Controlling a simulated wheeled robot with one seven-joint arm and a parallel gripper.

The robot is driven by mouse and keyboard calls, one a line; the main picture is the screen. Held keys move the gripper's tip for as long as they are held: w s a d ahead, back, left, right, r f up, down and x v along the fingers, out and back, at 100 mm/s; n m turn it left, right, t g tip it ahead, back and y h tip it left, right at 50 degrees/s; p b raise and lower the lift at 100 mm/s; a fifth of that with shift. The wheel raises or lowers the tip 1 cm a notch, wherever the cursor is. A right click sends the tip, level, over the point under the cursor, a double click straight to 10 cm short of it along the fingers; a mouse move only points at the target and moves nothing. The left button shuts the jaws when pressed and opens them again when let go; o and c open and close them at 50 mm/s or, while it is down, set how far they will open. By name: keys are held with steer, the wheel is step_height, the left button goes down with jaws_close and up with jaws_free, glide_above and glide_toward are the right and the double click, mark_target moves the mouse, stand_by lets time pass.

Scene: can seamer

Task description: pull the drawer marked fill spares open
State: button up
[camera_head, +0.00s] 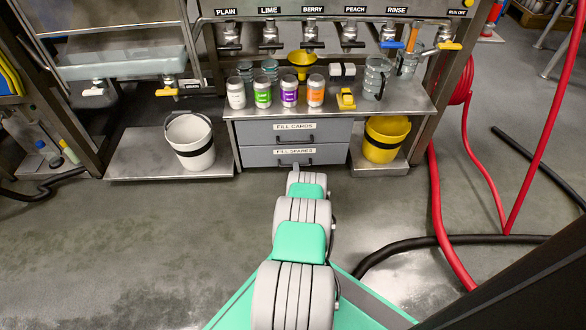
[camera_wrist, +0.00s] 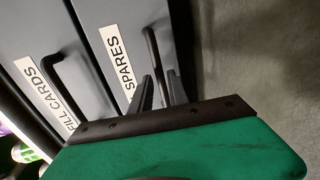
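The drawer marked FILL SPARES (camera_head: 262,157) is the lower of two grey drawers under the steel counter and looks shut. Its label (camera_wrist: 121,62) and black bar handle (camera_wrist: 151,45) show in the wrist view. My gripper (camera_wrist: 160,80) is at this handle with its two fingers apart. The near part of the handle runs down between the fingers. I cannot tell whether either finger touches it. In the head view my arm hides most of the gripper and part of the handle.
The FILL CARDS drawer (camera_head: 262,133) is directly above, with its own handle (camera_wrist: 62,75). A yellow bucket (camera_head: 385,138) stands right of the drawers, a white bucket (camera_head: 190,140) left. Cans stand on the counter (camera_head: 385,105). Red and black hoses (camera_head: 440,241) lie at right.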

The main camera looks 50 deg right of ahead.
steer(key=x, duration=0.1)
steer(key=b+x, duration=0.1)
steer(key=shift+w+d+f, duration=0.2)
steer(key=shift+d+f, duration=0.1)
steer(key=shift+w+d+r, duration=0.1)
steer(key=shift+w+d, duration=0.05)
steer(key=shift+d, duration=0.1)
steer(key=shift+c, duration=0.2)
jaws_close()
steer(key=shift+w+a, duration=0.1)
stand_by(0.6)
